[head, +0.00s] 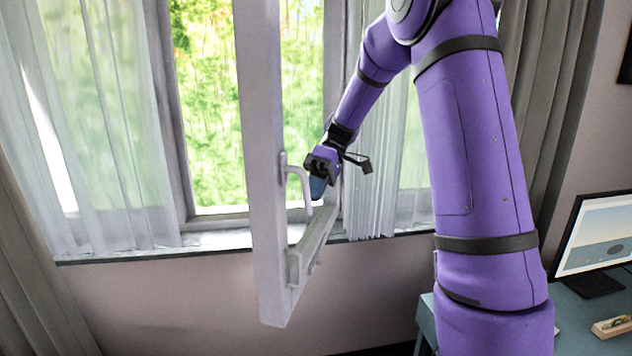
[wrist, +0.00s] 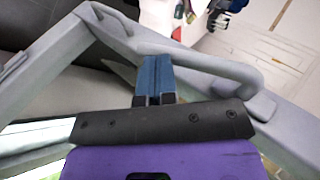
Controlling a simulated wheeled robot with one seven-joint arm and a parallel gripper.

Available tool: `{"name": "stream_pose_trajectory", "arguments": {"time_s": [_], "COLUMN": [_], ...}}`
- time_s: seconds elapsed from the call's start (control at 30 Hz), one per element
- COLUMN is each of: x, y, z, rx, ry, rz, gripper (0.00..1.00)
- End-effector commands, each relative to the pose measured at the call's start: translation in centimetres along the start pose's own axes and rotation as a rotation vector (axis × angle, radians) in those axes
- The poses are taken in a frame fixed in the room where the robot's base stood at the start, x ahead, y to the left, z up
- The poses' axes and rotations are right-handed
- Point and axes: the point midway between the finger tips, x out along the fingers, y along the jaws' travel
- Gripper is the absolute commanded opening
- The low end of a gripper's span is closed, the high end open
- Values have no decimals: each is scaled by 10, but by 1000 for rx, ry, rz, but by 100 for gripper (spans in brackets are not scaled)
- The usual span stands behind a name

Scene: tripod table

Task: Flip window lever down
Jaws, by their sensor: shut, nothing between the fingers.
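The window lever (head: 304,188) is a pale grey bent handle on the edge of the open window sash (head: 262,130). In the head view, its grip hangs down from its mount, roughly along the sash. My gripper (head: 318,188) is just right of the lever, its blue fingers shut and empty. In the wrist view, the lever (wrist: 215,66) crosses by the ends of the blue fingers (wrist: 154,70), with its mount at the right. The fingertips are close against the bar; I cannot tell whether they touch.
The sash stands swung into the room, its bottom rail (head: 316,240) below my gripper. Sheer curtains (head: 120,130) hang at both sides of the window. A desk with a monitor (head: 598,236) is at the lower right. Left of the sash is free room.

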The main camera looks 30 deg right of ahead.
Motion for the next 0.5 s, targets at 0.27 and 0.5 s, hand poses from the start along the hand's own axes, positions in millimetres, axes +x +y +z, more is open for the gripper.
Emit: {"name": "stream_pose_trajectory", "arguments": {"time_s": [0.27,0.5], "x": [19,28], "y": [-3,-6], "z": [4,6], "rx": [1,1], "ry": [-1,0], "rz": [0,1], "gripper": [0,0]}}
